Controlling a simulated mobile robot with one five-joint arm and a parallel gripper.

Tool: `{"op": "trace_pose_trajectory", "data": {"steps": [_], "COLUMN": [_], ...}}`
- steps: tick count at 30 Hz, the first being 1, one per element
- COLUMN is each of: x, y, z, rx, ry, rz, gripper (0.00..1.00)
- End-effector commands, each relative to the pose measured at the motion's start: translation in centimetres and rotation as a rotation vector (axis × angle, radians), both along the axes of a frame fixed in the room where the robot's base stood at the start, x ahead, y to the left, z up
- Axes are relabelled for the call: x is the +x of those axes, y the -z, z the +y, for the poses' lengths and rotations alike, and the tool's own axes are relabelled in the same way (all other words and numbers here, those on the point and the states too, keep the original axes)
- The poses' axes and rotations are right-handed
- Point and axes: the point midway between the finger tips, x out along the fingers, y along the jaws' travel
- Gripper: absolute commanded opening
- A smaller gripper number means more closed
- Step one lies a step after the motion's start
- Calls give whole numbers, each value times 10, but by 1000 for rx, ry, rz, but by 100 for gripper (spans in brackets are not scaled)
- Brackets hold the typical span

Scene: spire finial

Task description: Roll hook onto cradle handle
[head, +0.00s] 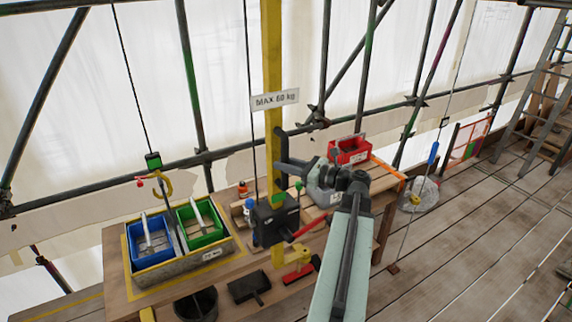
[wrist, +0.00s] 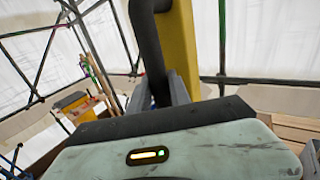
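A yellow hook (head: 162,185) with a red part at its left hangs at the left under a green and black block (head: 153,161) on a thin cable. Below it, the grey cradle (head: 188,261) sits on the wooden bench. A dark bar (head: 178,232) between its trays looks like its handle, and the hook appears above and apart from it. My gripper (head: 284,167) is away to the right, at a black handle (head: 281,145) on the yellow post. In the wrist view my gripper's grey fingers (wrist: 161,91) are on both sides of this handle (wrist: 155,50) and appear closed on it.
The cradle holds a blue tray (head: 133,257) and a green tray (head: 185,243). The yellow post (head: 272,60) bears a "MAX 60 kg" sign (head: 274,100) and a black box (head: 272,222) with a red lever (head: 310,227). A red bin (head: 350,157) stands behind my arm. Open plank floor lies right.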

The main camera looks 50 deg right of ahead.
Motion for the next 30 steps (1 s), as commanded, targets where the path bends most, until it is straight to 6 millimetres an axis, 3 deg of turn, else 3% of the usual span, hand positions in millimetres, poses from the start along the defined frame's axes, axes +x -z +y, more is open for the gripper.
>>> {"op": "trace_pose_trajectory", "data": {"steps": [1,3,13,24,30], "x": [-1,-1,-5,-67,-79], "y": [0,0,0,0,0], "z": [0,-1,-4,-22,-24], "rx": [0,0,0,0,0], "ry": [-1,1,6,8,6], "rz": [1,1,0,0,0], "gripper": [29,45,45,45,45]}}
